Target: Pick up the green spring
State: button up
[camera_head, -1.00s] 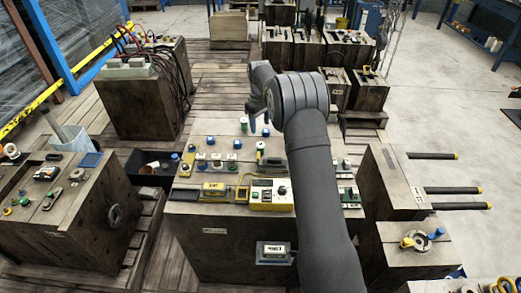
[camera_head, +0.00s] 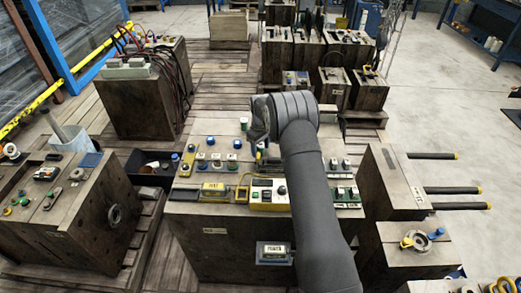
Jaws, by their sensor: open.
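A small upright green piece (camera_head: 244,123), which looks like the green spring, stands on the top of the middle wooden block (camera_head: 215,124). It is too small for me to make out its coils. My gripper (camera_head: 259,142) points down over the same block top, just right of this piece and apart from it. My jaws are open and I see nothing held in them. The wrist and forearm hide part of the block top to the right.
Blue-capped pieces (camera_head: 237,144) stand close by on the block. A yellow control box (camera_head: 268,194) and a row of small fittings line its front edge. Cable-topped (camera_head: 140,95) and other wooden blocks stand around. The block's back left top is mostly clear.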

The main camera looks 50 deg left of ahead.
aim_at(261, 144)
jog(key=shift+c, duration=0.5)
jog(key=shift+r, duration=0.1)
jog(key=c, duration=1)
jog(key=shift+r, duration=0.55)
notch_tip(261, 144, up, 3)
jog(key=shift+f, duration=0.1)
jog(key=w+d+r, duration=0.5)
jog(key=d+r, duration=0.2)
jog(key=d, duration=0.3)
jog(key=shift+d, duration=0.35)
